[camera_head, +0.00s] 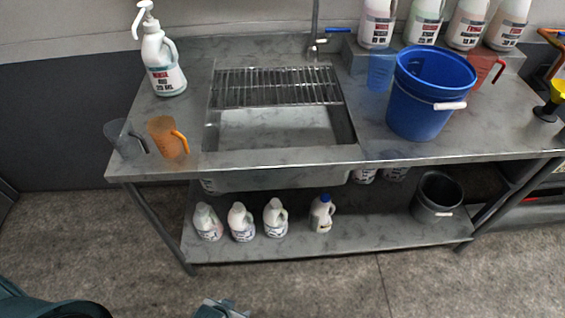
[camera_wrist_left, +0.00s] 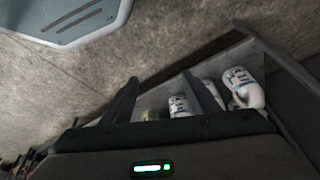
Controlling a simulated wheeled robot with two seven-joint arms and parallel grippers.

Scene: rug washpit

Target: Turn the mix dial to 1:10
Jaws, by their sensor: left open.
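I cannot make out a mix dial in either view. My left gripper (camera_head: 220,308) shows only partly at the bottom edge of the head view, low in front of the steel sink table (camera_head: 300,157) and well apart from it. In the left wrist view its two dark fingers (camera_wrist_left: 161,80) are spread with nothing between them. Beyond them, white bottles (camera_wrist_left: 243,88) stand on the lower shelf. My right gripper is in neither view.
On the table stand a white pump bottle (camera_head: 164,65), an orange jug (camera_head: 168,138), a grey jug (camera_head: 125,139), a blue bucket (camera_head: 425,105) and a red jug (camera_head: 484,72). Several jugs and a dark bucket (camera_head: 437,195) sit on the lower shelf (camera_head: 360,237). The floor (camera_head: 120,250) in front is clear.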

